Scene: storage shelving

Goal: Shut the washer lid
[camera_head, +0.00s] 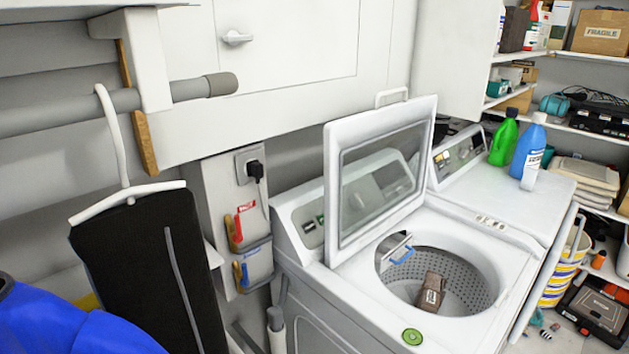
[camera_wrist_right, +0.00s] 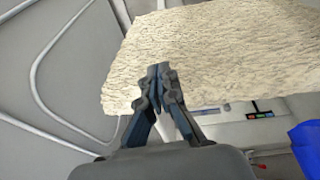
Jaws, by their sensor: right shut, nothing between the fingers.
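The washer (camera_head: 355,315) stands in the middle of the head view. Its lid (camera_head: 332,210), a white frame with a dark window, is raised and stands open above the tub. Inside the metal drum (camera_head: 465,285) lies a small brown item (camera_head: 431,291), and a blue-edged piece (camera_head: 402,256) shows at the drum's left rim. My right gripper (camera_wrist_right: 158,82) is shut and empty in the right wrist view, in front of a rough cream-coloured surface (camera_wrist_right: 215,60). Neither gripper shows in the head view, so the distance from gripper to lid cannot be told.
A black garment (camera_head: 145,260) hangs on a hanger at left. A wall cabinet (camera_head: 290,50) overhangs the washer. A green bottle (camera_head: 503,140) and a blue bottle (camera_head: 528,148) stand on the white appliance beside it. Loaded shelves (camera_head: 575,125) and a yellow bucket (camera_head: 562,275) are at right.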

